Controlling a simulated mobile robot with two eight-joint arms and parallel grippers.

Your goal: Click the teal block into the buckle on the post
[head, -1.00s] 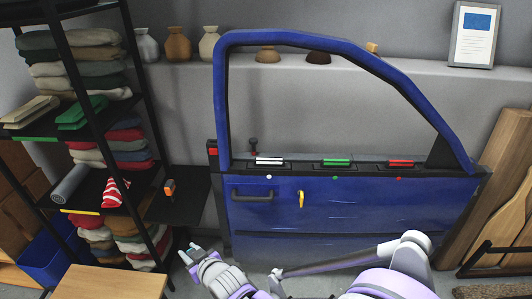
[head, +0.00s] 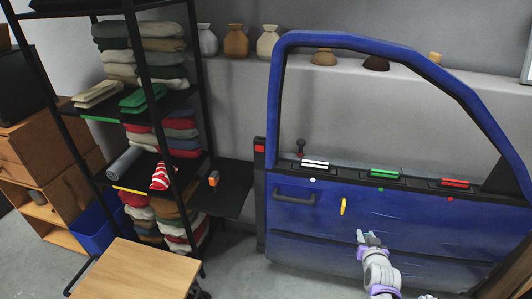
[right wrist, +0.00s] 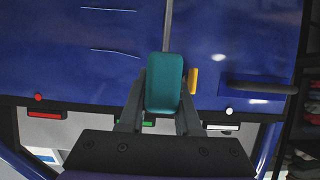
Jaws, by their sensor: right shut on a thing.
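The teal block (right wrist: 165,83) is between the fingers of my right gripper (right wrist: 162,98) in the right wrist view. A thin grey strip runs up from behind its top edge. In the head view my right gripper (head: 370,238) is low in front of the blue car door (head: 330,222); the teal block is hard to make out there. A dark post (head: 260,205) stands at the door's left edge. A red piece (head: 259,148) is near its top, probably the buckle. The gripper is well right of and below it. My left gripper is not in view.
A black rack (head: 192,95) with folded cloths stands left of the door. A black shelf (head: 225,203) carries an orange and grey item (head: 213,179). A wooden table (head: 140,270) is at the lower left. The door has a dark handle (head: 293,196) and yellow hook (head: 343,206).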

